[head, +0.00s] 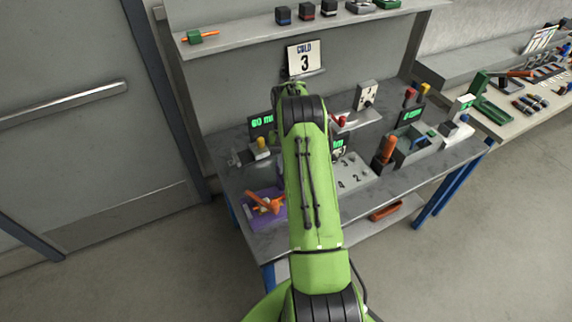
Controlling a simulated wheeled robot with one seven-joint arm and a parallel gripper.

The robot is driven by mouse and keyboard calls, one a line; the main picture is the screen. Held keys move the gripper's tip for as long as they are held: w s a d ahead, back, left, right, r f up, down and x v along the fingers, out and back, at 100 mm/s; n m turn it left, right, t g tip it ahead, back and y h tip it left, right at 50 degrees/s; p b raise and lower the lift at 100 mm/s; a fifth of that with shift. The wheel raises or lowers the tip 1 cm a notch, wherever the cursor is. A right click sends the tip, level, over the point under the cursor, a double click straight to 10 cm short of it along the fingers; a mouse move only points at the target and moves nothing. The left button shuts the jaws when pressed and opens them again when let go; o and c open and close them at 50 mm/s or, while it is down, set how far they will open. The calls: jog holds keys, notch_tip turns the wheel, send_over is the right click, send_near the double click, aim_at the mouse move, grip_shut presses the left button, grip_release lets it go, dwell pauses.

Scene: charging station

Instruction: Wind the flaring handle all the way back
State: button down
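An orange tool (264,204) with spread arms lies on a purple mat (262,222) at the bench's left front. It may carry the flaring handle, but it is too small to tell how the handle is turned. My green arm reaches up over the middle of the bench and covers what is right behind it. My gripper does not show; it is hidden behind my arm, so its distance from the tool cannot be told.
The grey bench (272,244) holds green-lit displays, a numbered plate (352,176), an upright orange-handled tool (387,150) and a grey bin (415,148). A shelf (240,42) with small blocks runs above. A "COLD 3" sign (305,58) hangs behind my arm.

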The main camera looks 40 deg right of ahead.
jog(key=c, duration=1)
grip_release()
jog(key=shift+c, duration=0.2)
jog(key=p+v, duration=0.3)
jog(key=v, duration=0.9)
jog(key=shift+p, duration=0.4)
